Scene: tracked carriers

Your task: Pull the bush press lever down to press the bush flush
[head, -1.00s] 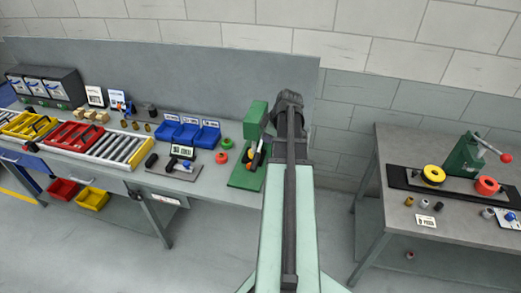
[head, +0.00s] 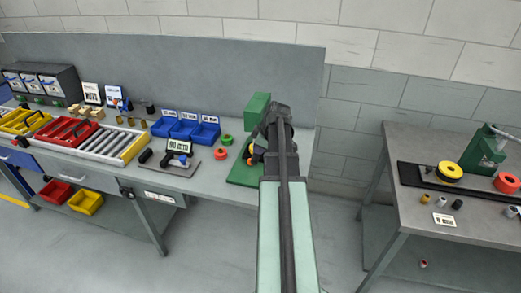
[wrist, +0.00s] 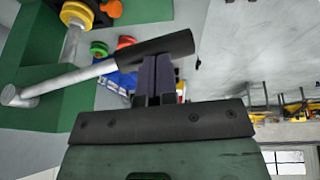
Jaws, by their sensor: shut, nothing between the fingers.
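The green bush press (head: 258,105) stands at the right end of the left bench, partly hidden by my arm. In the wrist view its green body (wrist: 35,45) fills the left side. Its lever is a silver rod (wrist: 75,76) with a black grip (wrist: 165,52), slanting up to the right. My gripper (wrist: 158,68) is shut and empty, with its fingertips at the black grip; the grip overlaps the tips, and I cannot tell whether they touch. A yellow ring (wrist: 76,13) sits on a silver post at upper left. The bush's seating cannot be made out.
Blue bins (head: 187,128), a dark mat with a tool (head: 180,160), and green and orange rings (head: 223,153) lie left of the press. A second bench (head: 420,220) stands at right with another green press (head: 485,150). Open floor separates the benches.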

